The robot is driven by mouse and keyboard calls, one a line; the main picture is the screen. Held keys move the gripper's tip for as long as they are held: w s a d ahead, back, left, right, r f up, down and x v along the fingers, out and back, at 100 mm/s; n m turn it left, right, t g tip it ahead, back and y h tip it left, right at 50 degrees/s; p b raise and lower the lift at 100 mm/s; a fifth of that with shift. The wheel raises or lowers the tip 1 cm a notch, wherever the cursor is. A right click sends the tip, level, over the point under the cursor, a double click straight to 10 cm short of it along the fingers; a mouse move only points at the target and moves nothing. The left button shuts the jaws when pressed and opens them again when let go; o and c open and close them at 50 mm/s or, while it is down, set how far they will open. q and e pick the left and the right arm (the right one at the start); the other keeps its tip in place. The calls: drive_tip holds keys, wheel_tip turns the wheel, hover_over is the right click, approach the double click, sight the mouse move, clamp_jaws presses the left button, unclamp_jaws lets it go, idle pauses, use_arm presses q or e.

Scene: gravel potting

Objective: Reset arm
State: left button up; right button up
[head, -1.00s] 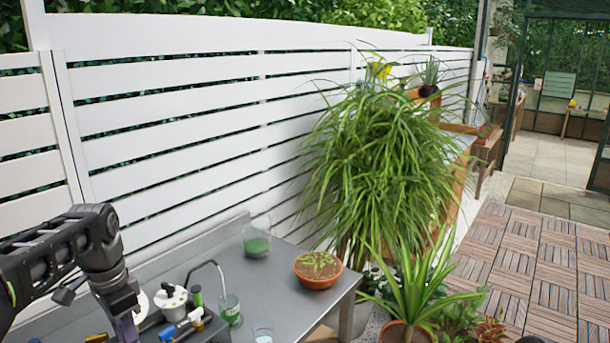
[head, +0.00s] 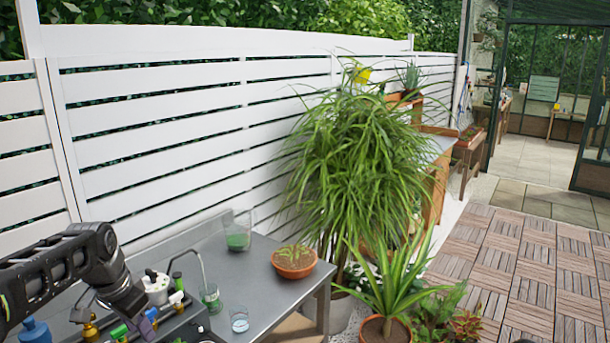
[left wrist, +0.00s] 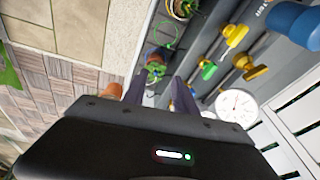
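My left gripper (head: 150,318) hangs over the near left part of the grey table (head: 265,290), above the tools there. In the left wrist view its two dark fingers (left wrist: 158,92) are apart with nothing held between them. A terracotta pot with a small plant (head: 294,270) stands on the table, well right of the gripper. A glass vessel with green contents (head: 238,240) stands behind it to the left. My right gripper is not in view.
A white dispenser (head: 155,288), a green-filled glass (head: 211,300) and a clear glass (head: 239,320) stand near the gripper. A blue bottle (head: 35,332) is at far left. A white fence (head: 190,130) runs behind; large potted plants (head: 360,165) stand right of the table.

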use_arm(q)
drive_tip(key=d+f+n+t+h, duration=0.1)
drive_tip(key=d+f+n, duration=0.1)
drive_tip(key=d+f, duration=0.75)
drive_tip(key=d+f+n+t+h, duration=0.1)
drive_tip(key=d+f+n+h, duration=0.15)
drive_tip(key=d+f, duration=0.7)
drive_tip(key=s+d+f+n+g, duration=0.1)
drive_tip(key=s+d+f, duration=0.3)
drive_tip(key=s+f, duration=0.6)
drive_tip(key=s+d+f+n+g, duration=0.1)
drive_tip(key=s+d+f+g, duration=0.2)
drive_tip(key=s+f, duration=0.7)
drive_tip(key=s+d, duration=0.2)
drive_tip(key=s, duration=0.5)
drive_tip(key=shift+s+d+f+h, duration=0.15)
drive_tip(key=shift+d+f+h, duration=0.05)
drive_tip(key=shift+f+h, duration=0.15)
